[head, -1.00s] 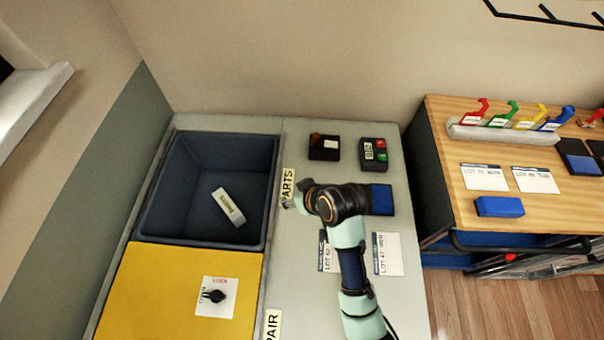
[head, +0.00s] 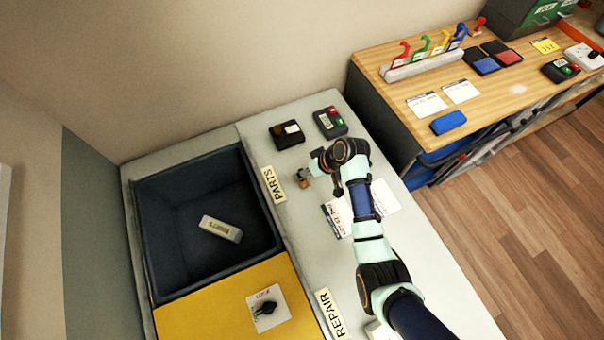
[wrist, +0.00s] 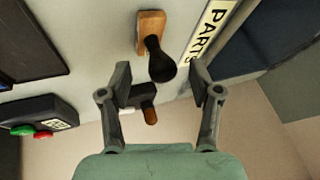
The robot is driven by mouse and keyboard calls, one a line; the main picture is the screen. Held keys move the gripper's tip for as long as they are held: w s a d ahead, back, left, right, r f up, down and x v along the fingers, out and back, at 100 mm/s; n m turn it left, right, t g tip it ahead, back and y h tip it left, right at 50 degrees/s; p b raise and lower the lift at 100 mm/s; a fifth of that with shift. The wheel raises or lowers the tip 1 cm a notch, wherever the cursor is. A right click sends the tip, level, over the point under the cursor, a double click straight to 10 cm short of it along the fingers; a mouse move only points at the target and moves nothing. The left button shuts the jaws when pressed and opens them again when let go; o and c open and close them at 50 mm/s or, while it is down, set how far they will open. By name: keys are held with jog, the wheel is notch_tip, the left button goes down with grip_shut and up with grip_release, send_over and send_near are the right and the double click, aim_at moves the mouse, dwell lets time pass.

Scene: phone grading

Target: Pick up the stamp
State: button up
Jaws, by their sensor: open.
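The stamp shows in the wrist view as an orange-brown wooden block (wrist: 151,24) with a black rounded handle (wrist: 161,66). It stands on the grey counter beside the PARTS label. In the head view only a small brown bit of the stamp (head: 304,184) shows beside my gripper (head: 303,175). In the wrist view my gripper (wrist: 162,80) is open, with one finger on each side. The handle's end lies about between the fingertips and the block is beyond them. I cannot tell whether the fingers touch it. Nothing is held.
A black box with brown and white parts (head: 287,134) and a device with red and green buttons (head: 330,122) stand near the wall. A deep dark bin (head: 170,260) holding a pale box (head: 220,228) is left of the PARTS label (head: 273,184). Cards lie under my arm.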

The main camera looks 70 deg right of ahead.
jog(key=x, duration=0.2)
jog(key=shift+w+f, duration=0.25)
jog(key=shift+f, duration=0.05)
jog(key=shift+c, duration=0.2)
grip_shut()
jog(key=shift+r, duration=0.1)
notch_tip(320, 180, up, 20)
jog(key=p, duration=0.4)
jog(key=shift+p, duration=0.3)
